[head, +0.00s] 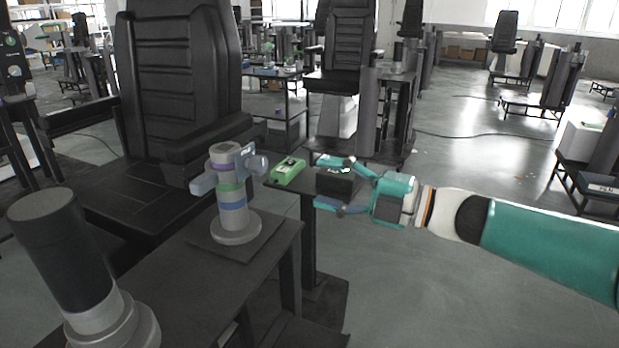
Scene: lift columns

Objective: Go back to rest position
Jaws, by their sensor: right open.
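My right gripper (323,184) comes in from the right on a teal arm. Its two teal fingers are spread wide, one on the far side and one on the near side of a small black box (340,186). Part of the box is hidden by the gripper, and I cannot tell whether the fingers touch it. My left gripper is not in view.
A grey lift column (231,188) with purple, green and blue bands stands on a dark table (200,285). A green device (287,171) sits beside the black box. A black-topped cylinder (60,250) stands front left. A black chair (180,90) is behind.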

